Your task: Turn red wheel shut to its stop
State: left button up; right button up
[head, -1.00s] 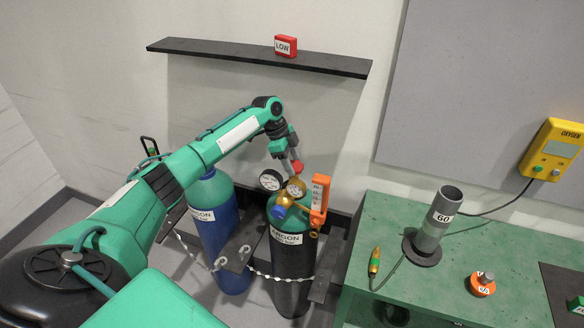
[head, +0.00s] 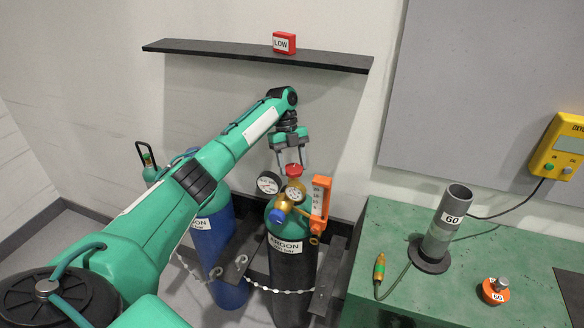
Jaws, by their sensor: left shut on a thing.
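The red wheel (head: 293,170) sits on top of the brass valve of the argon cylinder (head: 291,262). My left gripper (head: 292,161) reaches down from above with a finger on each side of the wheel and is shut on it. Two round gauges, one at the left (head: 269,183) and one in front (head: 295,194), sit by the valve. A blue knob (head: 277,216) is below them. An orange flowmeter (head: 320,200) stands at the right of the valve. My right gripper is not in view.
A second cylinder, blue (head: 222,255), stands at the left, and a chain (head: 275,289) runs across the cylinders. A black shelf (head: 220,50) with a red LOW block (head: 284,43) is above.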

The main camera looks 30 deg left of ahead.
pick_arm(q)
jog(key=shift+f+m, duration=0.1)
jog(key=shift+m, duration=0.4)
jog(key=shift+d, duration=0.1)
jog(key=o, duration=1)
jog(key=shift+c, duration=0.2)
